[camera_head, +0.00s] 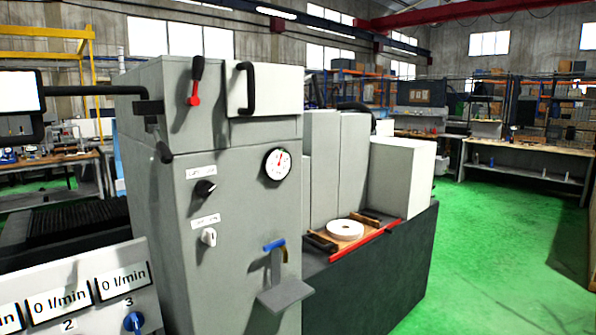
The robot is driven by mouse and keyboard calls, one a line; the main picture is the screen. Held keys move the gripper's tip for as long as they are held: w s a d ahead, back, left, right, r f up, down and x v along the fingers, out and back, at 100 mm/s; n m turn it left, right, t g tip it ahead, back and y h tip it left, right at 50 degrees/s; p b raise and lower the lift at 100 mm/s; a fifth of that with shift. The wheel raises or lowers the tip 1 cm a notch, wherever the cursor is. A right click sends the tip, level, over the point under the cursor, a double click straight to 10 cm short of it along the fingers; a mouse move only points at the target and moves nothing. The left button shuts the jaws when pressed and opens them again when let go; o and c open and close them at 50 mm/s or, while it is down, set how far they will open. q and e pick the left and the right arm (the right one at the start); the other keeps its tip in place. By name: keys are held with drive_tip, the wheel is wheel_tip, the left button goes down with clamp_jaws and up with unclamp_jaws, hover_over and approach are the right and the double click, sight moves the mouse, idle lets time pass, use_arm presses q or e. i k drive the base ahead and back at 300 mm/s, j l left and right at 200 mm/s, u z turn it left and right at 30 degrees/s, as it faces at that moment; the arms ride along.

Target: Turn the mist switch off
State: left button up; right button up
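A grey machine cabinet (232,200) stands at centre left. Its front has two rotary switches, one above the other. The upper is a black knob (205,189) under a white label (201,172). Neither of my grippers is in view, and nothing touches the knobs.
A flow panel (85,295) with a blue knob (134,322) is at lower left. Green floor (480,260) is clear at right.

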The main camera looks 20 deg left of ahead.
sight(204, 188)
drive_tip(key=u, duration=1.4)
